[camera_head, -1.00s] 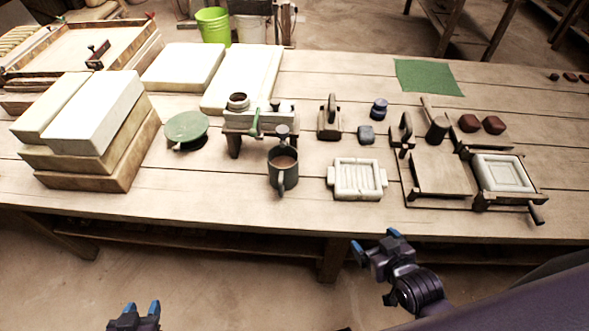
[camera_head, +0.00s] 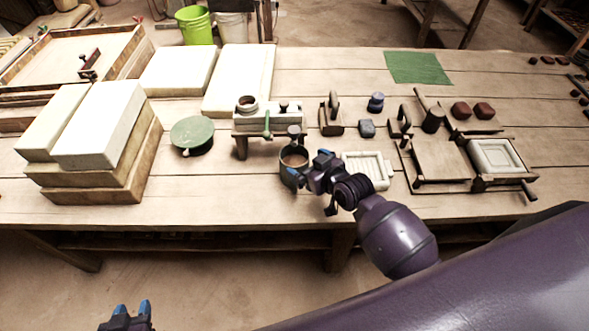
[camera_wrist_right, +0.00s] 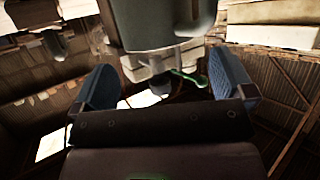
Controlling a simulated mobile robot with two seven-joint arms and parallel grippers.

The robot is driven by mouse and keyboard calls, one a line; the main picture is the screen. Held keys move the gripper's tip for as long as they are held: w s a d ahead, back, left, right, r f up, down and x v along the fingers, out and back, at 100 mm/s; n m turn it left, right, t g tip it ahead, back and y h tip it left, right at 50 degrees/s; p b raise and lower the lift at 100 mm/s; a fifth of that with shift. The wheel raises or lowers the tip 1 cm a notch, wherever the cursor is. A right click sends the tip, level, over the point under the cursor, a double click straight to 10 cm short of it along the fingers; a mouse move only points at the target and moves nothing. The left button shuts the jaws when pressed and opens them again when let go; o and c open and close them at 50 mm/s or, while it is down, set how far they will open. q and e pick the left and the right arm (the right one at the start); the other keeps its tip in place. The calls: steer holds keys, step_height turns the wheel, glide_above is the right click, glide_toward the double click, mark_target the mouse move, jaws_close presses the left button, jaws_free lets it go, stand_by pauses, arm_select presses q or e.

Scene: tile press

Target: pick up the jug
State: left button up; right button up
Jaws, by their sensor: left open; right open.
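The jug (camera_head: 291,158), a grey-green cup-like vessel with brown contents, stands upright on the wooden table just in front of a small stand. My right gripper (camera_head: 307,165) is open at its front right side and partly covers it, including its handle, in the head view. In the right wrist view the jug (camera_wrist_right: 160,25) fills the top middle, just beyond the open blue fingers (camera_wrist_right: 162,75), with nothing held between them. I cannot tell whether they touch it. My left gripper (camera_head: 132,308) is open and empty, low in front of the table.
The stand (camera_head: 275,123) with a small pot is behind the jug. A white tile mould (camera_head: 379,180) is close to its right, partly behind my right arm. A green round disc (camera_head: 191,134) and stacked pale slabs (camera_head: 105,125) are to the left. Table (camera_head: 225,195) left of the jug is clear.

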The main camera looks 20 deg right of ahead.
mark_target(298, 159)
steer(key=shift+f+b+x, duration=0.15)
steer(key=shift+b+x, duration=0.05)
steer(key=shift+x, duration=1.1)
steer(key=shift+f+b+x, duration=0.1)
steer(key=shift+b+x, duration=0.05)
steer(key=shift+x, duration=1.2)
steer(key=shift+d, duration=0.2)
